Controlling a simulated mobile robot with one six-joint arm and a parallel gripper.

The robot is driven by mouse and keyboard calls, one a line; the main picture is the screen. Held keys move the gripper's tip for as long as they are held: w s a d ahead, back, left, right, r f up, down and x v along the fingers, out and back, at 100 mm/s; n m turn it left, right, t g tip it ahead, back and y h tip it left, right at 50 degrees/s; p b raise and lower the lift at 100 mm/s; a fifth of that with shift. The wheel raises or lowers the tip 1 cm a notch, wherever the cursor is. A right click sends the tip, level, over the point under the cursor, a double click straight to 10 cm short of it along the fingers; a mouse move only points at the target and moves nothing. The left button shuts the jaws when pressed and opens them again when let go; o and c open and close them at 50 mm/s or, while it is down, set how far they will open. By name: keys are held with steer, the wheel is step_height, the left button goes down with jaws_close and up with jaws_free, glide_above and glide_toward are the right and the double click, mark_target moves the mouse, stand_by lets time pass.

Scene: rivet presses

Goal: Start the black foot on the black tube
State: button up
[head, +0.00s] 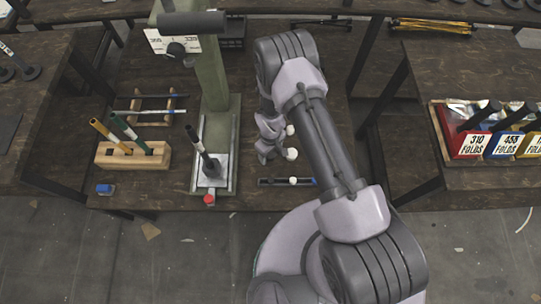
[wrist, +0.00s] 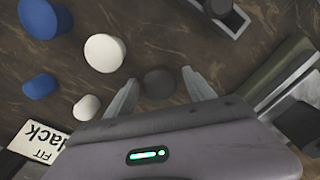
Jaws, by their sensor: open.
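My gripper (wrist: 160,92) is open, fingers apart. A dark round piece (wrist: 158,82), which looks like the black foot, lies between the fingertips in the wrist view; I cannot tell if they touch it. In the head view my gripper (head: 268,152) is low over the bench, right of the green press (head: 216,75), and the piece is hidden. A dark tube with a pale upper end (head: 197,141) stands tilted on the press plate, its lower end at a dark base (head: 211,168). I cannot tell whether this is the black tube.
White feet (wrist: 104,52) and blue feet (wrist: 45,17) lie beside my gripper, near a "FIT black" card (wrist: 38,143). A wooden block (head: 130,155) holds yellow and green tubes. A low rack (head: 171,101) carries dark tubes. A black strip (head: 270,181) lies at the front edge.

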steer(key=shift+r, duration=0.15)
steer(key=c, duration=1.4)
steer(key=shift+o, duration=0.2)
